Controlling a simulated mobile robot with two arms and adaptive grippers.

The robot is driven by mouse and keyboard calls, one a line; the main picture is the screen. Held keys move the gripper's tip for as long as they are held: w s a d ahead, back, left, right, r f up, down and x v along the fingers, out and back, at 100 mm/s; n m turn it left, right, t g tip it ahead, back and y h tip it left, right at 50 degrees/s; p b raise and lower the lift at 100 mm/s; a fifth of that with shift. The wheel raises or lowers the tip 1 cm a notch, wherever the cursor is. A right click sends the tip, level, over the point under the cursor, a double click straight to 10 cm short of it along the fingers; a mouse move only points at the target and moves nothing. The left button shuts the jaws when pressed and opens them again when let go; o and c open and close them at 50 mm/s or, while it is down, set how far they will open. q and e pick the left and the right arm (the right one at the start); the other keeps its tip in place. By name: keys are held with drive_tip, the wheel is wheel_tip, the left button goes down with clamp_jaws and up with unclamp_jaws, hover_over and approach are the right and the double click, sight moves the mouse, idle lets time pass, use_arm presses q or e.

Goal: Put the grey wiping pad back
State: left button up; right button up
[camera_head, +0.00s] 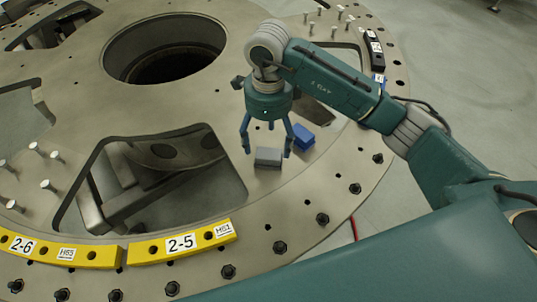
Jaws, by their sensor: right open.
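The grey wiping pad (268,157) is a small grey block lying on the metal turret plate (215,112). It lies near the right corner of a large cut-out. My right gripper (267,150) points down over the pad, its fingers open on either side of it. I cannot tell whether the fingers touch the pad. A blue block (302,137) lies on the plate just right of the gripper's right finger. My left gripper is not in view.
Large cut-outs (150,185) and a round hole (165,50) open in the plate. Yellow labelled segments (180,243), a dark segment (375,48) and bolts (228,271) line the rim. Several upright pins (48,185) stand at left, others at the top.

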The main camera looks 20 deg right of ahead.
sight(269, 156)
drive_tip(key=shift+r, duration=1.9)
